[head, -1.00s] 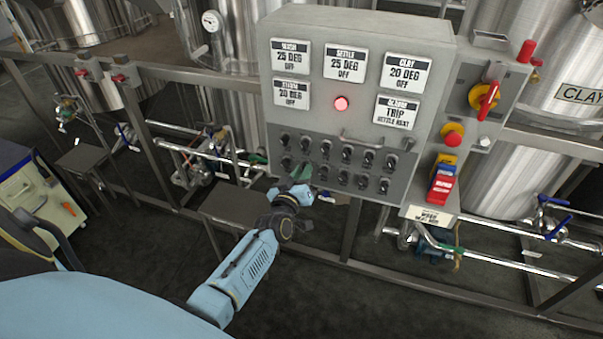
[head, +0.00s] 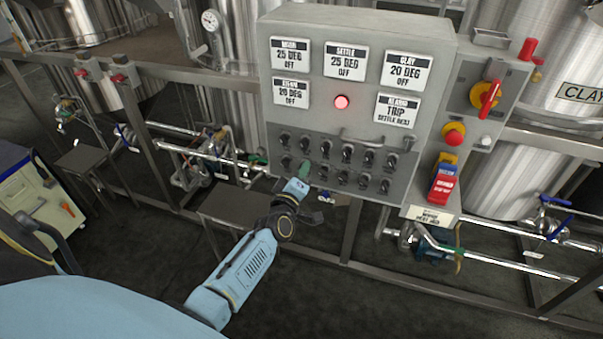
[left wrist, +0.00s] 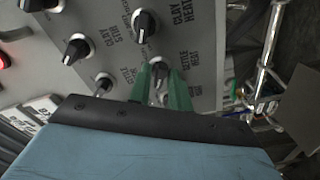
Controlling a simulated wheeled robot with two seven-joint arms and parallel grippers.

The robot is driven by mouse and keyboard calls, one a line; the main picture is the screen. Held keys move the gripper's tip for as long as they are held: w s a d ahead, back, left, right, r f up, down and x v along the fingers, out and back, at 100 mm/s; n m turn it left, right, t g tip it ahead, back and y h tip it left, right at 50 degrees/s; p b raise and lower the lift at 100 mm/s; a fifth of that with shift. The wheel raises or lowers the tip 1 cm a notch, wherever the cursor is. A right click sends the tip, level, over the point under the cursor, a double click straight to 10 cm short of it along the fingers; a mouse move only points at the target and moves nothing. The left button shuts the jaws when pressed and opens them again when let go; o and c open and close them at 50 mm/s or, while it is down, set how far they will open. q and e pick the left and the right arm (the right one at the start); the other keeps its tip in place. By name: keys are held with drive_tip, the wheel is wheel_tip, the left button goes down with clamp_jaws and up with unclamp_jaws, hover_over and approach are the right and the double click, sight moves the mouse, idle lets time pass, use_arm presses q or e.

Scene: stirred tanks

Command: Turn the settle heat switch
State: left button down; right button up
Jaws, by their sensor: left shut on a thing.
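The grey control panel (head: 358,70) carries two rows of black switches in the head view. My left gripper (head: 305,168) reaches up to the lower row, near its left end. In the left wrist view its green fingers (left wrist: 160,88) are shut around one black knob with a pale pointer (left wrist: 158,72). The settle display (head: 346,62) reads 25 DEG OFF. The alarm display (head: 396,110) reads TRIP, SETTLE HEAT. My right gripper is not in view.
Neighbouring knobs, including one by the CLAY STIR label (left wrist: 76,48), sit close to my fingers. A red lamp (head: 341,102) is lit. A red rotary handle (head: 486,95) and a red-and-yellow button (head: 453,135) are on the right. Pipes and a steel frame run below.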

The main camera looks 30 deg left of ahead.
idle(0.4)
use_arm(q)
drive_tip(key=c, duration=1.5)
unclamp_jaws()
drive_tip(key=shift+s, duration=0.15)
drive_tip(key=p+v, duration=0.1)
drive_tip(key=v, duration=1.2)
drive_tip(key=shift+s, duration=0.1)
drive_tip(key=shift+f, duration=0.1)
